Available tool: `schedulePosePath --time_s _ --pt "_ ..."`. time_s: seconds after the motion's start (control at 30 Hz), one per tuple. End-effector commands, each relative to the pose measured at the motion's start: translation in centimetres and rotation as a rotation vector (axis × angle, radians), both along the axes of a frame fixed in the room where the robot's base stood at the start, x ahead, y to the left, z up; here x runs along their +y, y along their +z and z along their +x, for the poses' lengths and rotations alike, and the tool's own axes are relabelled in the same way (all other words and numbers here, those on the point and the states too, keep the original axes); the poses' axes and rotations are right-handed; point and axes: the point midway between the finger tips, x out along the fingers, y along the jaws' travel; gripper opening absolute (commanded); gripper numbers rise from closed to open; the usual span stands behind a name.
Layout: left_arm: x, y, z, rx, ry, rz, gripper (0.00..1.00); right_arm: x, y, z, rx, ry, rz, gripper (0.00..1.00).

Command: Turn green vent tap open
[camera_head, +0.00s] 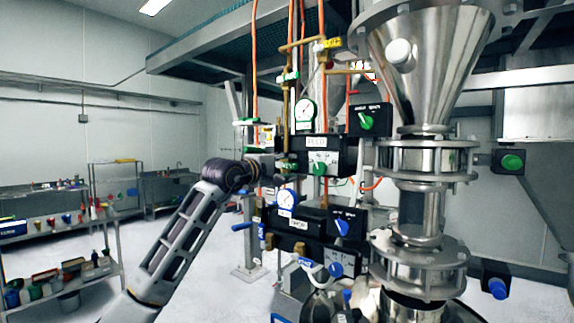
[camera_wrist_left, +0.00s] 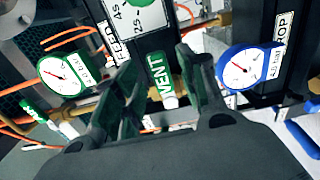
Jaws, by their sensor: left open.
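The green vent tap (camera_wrist_left: 159,76), a green handle marked VENT with a pale end, shows in the left wrist view between the fingers of my left gripper (camera_wrist_left: 162,88). The fingers are open, one on each side of the handle. I cannot tell whether either finger touches it. In the head view my left gripper (camera_head: 268,166) reaches the valve panel from the left, and the tap there is mostly hidden by it. My right gripper does not show.
A green-rimmed gauge (camera_wrist_left: 62,74) and a blue-rimmed gauge (camera_wrist_left: 250,68) flank the gripper. A black box with a green knob (camera_head: 366,122) and a steel hopper (camera_head: 428,60) stand to the right. Orange hoses run above. A shelf (camera_head: 60,225) stands at left.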

Motion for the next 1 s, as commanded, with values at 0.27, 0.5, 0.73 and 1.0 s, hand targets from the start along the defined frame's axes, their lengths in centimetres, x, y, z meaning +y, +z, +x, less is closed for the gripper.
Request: schedulePosePath --time_s 0.27,0.5,0.73,1.0 --pt "-0.56 -0.03 0.76 0.001 0.000 0.000 0.41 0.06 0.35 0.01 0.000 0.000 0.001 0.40" --pt "-0.56 -0.06 0.77 0.001 0.000 0.000 0.41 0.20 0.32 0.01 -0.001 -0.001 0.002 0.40" --pt "-0.56 -0.06 0.76 0.001 0.000 0.000 0.14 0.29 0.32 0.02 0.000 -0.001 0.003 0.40" --pt "-0.56 -0.08 0.77 0.001 0.000 0.000 0.00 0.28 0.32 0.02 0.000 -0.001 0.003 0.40"
